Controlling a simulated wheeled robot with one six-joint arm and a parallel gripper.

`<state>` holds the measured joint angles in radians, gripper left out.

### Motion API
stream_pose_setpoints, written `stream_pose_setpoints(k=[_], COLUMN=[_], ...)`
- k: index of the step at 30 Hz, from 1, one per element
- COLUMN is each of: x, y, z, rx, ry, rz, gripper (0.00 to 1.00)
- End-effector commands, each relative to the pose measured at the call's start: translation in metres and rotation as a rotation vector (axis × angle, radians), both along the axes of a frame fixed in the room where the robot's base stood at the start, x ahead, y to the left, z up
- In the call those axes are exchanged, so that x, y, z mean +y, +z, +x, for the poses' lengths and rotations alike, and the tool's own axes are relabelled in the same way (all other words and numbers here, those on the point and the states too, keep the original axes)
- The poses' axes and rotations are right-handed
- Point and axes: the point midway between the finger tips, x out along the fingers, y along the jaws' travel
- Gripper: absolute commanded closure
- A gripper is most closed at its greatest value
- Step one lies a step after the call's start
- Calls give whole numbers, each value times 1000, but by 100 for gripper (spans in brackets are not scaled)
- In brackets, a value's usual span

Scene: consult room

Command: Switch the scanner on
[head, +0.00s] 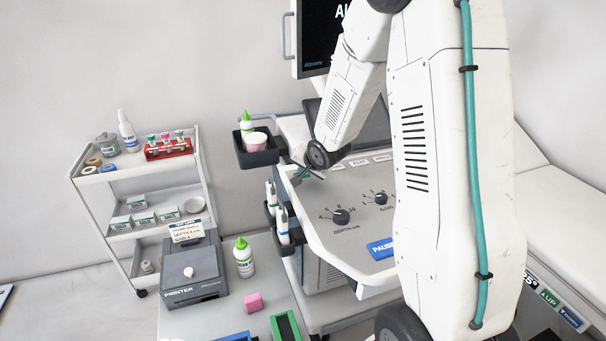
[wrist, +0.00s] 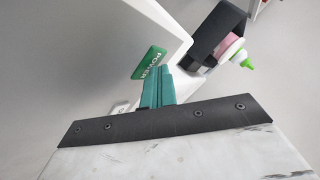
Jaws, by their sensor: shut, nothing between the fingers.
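The scanner's control panel (head: 347,240) slopes in the middle of the head view, with two dark knobs and a blue PAUSE button (head: 381,248). The green POWER button (wrist: 149,63) shows in the wrist view, near the panel's edge. My gripper (head: 301,175) is over the panel's upper left part in the head view. Its teal fingers are closed together and empty, and in the wrist view the fingertips (wrist: 163,70) are right beside the POWER button. I cannot tell whether they touch it. The scanner's screen (head: 322,30) is partly hidden by my arm and shows light lettering.
A black holder (head: 259,157) with a green-tipped bottle and a pink-and-white item juts from the panel's left side. Bottles (head: 282,224) stand in a side holder below. A printer (head: 192,272) and a white trolley (head: 95,215) stand left. An exam couch (head: 565,195) is on the right.

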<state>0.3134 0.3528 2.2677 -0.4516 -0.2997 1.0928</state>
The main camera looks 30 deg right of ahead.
Motion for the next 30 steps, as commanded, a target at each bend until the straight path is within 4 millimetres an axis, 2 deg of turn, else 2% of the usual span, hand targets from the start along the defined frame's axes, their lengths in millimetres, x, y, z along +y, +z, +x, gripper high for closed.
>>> stream_pose_setpoints(k=[11,21,30], x=[0,0,0], y=[-1,14,15], z=[0,0,0], rx=[1,0,1], ry=[0,1,0], rz=[0,-1,0], gripper=[100,100,100])
